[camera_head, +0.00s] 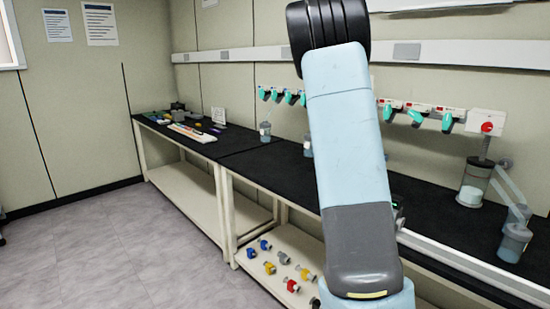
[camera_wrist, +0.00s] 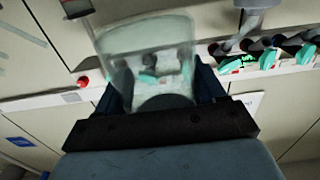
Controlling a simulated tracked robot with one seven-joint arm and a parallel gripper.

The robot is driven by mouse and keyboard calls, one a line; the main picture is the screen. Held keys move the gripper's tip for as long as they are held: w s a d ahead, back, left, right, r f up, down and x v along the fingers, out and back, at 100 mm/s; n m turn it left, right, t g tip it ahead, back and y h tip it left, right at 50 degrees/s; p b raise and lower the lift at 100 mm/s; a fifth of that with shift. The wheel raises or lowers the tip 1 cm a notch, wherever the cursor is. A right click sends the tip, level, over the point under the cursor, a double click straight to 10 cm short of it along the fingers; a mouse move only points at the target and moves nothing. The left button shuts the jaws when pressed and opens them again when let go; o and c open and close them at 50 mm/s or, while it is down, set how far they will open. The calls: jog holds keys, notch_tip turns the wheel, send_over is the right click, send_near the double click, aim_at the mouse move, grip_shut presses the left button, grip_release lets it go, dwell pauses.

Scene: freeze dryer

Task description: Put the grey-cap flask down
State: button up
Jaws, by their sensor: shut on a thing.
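A clear, see-through flask (camera_wrist: 150,45) is between the dark fingers of my gripper (camera_wrist: 162,88) in the wrist view. The gripper is shut on it. A dark grey round part (camera_wrist: 166,102) shows at the flask's near end, partly behind the black gripper bar; I cannot tell for sure that it is the cap. In the head view my arm fills the middle, and I cannot make out the gripper or the held flask there. The black bench top (camera_head: 420,205) runs behind the arm.
Teal valves (camera_head: 415,117) line the wall, with a red button (camera_head: 487,127) on the right. A clear vessel (camera_head: 474,183) and another flask (camera_head: 514,243) stand at the right. A small flask (camera_head: 265,131) stands farther left. Several coloured caps lie on the lower shelf (camera_head: 250,215).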

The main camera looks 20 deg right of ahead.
jog(key=w+a+f+n+t+y, duration=0.4)
jog(key=w+a+f, duration=0.2)
jog(key=a+f, duration=0.3)
jog(key=w+a+f+n+t+y, duration=0.35)
jog(key=w+a+f, duration=0.3)
jog(key=a, duration=0.45)
jog(key=a+f+n+t+y, duration=0.2)
jog(key=a+f, duration=0.4)
jog(key=a, duration=0.4)
jog(key=a+f+n+t+y, duration=0.1)
jog(key=a+f+n+y, duration=0.3)
jog(key=a, duration=0.7)
notch_tip(320, 180, down, 3)
jog(key=y, duration=0.3)
jog(key=shift+s+r+t, duration=0.15)
jog(key=shift+r+t, duration=0.05)
jog(key=shift+t, duration=0.15)
